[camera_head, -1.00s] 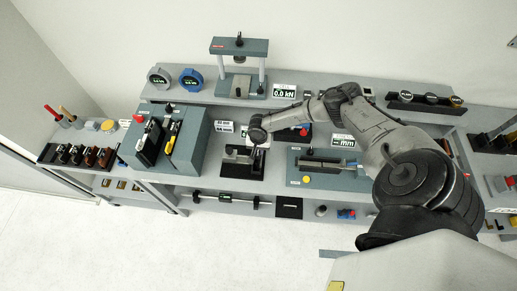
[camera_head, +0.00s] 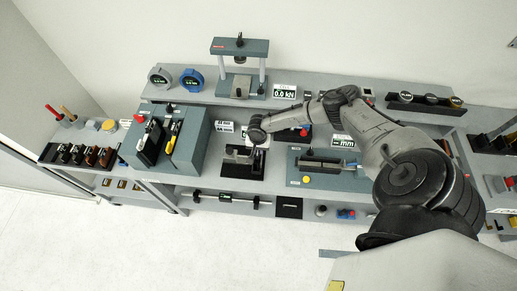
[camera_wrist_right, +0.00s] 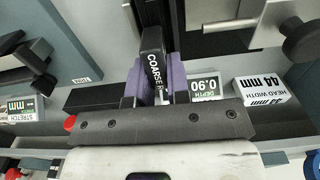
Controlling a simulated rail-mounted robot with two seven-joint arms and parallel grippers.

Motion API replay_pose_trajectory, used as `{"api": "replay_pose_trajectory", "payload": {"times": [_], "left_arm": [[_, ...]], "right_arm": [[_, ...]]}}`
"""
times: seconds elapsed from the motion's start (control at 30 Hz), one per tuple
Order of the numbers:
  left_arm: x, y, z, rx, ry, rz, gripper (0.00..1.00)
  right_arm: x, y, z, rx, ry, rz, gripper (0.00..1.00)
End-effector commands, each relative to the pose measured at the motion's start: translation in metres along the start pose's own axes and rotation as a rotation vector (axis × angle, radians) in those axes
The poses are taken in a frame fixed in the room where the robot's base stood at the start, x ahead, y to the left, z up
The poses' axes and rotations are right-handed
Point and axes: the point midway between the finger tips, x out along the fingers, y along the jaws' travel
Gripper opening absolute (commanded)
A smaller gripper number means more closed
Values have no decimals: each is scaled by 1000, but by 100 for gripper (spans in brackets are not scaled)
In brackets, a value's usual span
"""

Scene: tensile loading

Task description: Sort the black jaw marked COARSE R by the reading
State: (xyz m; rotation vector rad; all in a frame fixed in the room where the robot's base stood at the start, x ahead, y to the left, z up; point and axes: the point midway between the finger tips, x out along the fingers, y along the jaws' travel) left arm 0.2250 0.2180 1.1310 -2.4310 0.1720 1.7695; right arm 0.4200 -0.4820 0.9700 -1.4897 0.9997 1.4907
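The black jaw marked COARSE R (camera_wrist_right: 152,58) stands out between the two purple finger pads of my right gripper (camera_wrist_right: 153,88) in the right wrist view; the pads press on both its sides. In the head view my right gripper (camera_head: 257,143) is over the dark gauge fixture (camera_head: 243,164) at the bench's middle, where the jaw is too small to make out. A small display reading DEPTH 0.90 (camera_wrist_right: 205,87) shows just right of the jaw in the wrist view. My left gripper is not in view.
A HEAD WIDTH 44 mm sign (camera_wrist_right: 262,89) is right of the depth display. A grey-blue machine (camera_head: 190,145) stands left of the gauge and a flat grey-blue fixture (camera_head: 322,181) right of it. A press frame (camera_head: 239,47) stands behind. A dark tray (camera_head: 58,154) is far left.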

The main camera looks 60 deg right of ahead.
Motion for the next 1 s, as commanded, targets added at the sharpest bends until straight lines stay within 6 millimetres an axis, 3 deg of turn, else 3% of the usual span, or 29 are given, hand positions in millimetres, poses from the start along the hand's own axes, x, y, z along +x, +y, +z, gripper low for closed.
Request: {"api": "replay_pose_trajectory", "payload": {"times": [0.3,0.63,0.77,1.0], "left_arm": [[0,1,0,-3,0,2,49],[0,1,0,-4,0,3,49],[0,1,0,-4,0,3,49],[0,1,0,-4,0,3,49]], "right_arm": [[0,0,0,0,0,-1,46],[-4,0,0,0,0,-1,47],[-20,0,-1,0,1,-2,47],[-65,0,-1,-1,1,-2,47]]}}
